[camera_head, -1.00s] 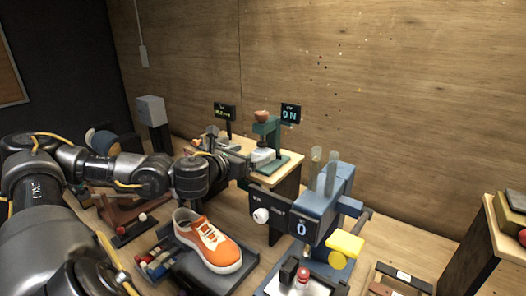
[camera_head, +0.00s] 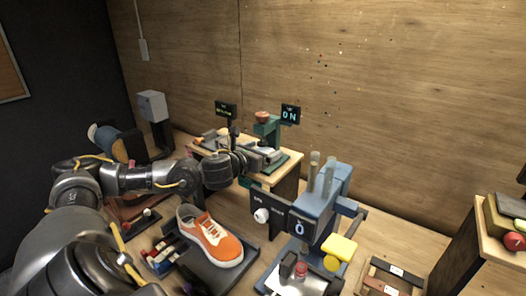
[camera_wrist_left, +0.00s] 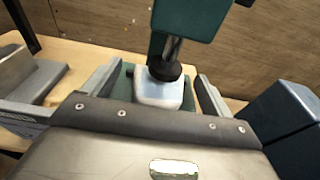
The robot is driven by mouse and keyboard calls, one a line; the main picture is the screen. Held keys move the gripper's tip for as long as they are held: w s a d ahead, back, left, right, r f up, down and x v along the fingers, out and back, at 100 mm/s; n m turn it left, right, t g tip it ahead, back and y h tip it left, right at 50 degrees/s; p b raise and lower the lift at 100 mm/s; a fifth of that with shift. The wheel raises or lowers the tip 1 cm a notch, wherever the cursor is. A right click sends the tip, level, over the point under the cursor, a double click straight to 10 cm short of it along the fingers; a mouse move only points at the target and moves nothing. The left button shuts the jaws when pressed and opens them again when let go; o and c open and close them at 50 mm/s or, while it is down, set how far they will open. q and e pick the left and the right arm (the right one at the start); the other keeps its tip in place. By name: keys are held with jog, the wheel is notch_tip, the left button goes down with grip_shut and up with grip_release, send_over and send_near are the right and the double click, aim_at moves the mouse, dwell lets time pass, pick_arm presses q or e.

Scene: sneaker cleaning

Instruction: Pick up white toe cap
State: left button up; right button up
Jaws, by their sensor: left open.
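The white toe cap (camera_wrist_left: 160,92) sits on the green base of a press, with the black plunger of the press directly above it in the left wrist view. Whether the plunger touches it is hard to tell. My left gripper (camera_head: 268,158) reaches to the green press (camera_head: 268,130) on the wooden stand in the head view. Its fingers are open, one on each side of the toe cap in the left wrist view (camera_wrist_left: 152,88). In the head view the gripper and press largely hide the toe cap. My right gripper is not in view.
An orange and white sneaker (camera_head: 212,242) rests on a dark stand in front of my left arm. A blue machine (camera_head: 318,215) with a dial stands right of the wooden stand (camera_head: 285,180). A yellow block (camera_head: 340,247) is beside it. A "ON" display (camera_head: 290,115) stands behind the press.

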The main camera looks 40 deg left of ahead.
pick_arm(q)
jog(key=c, duration=1.1)
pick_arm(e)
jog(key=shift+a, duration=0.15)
pick_arm(q)
jog(key=shift+r, duration=0.15)
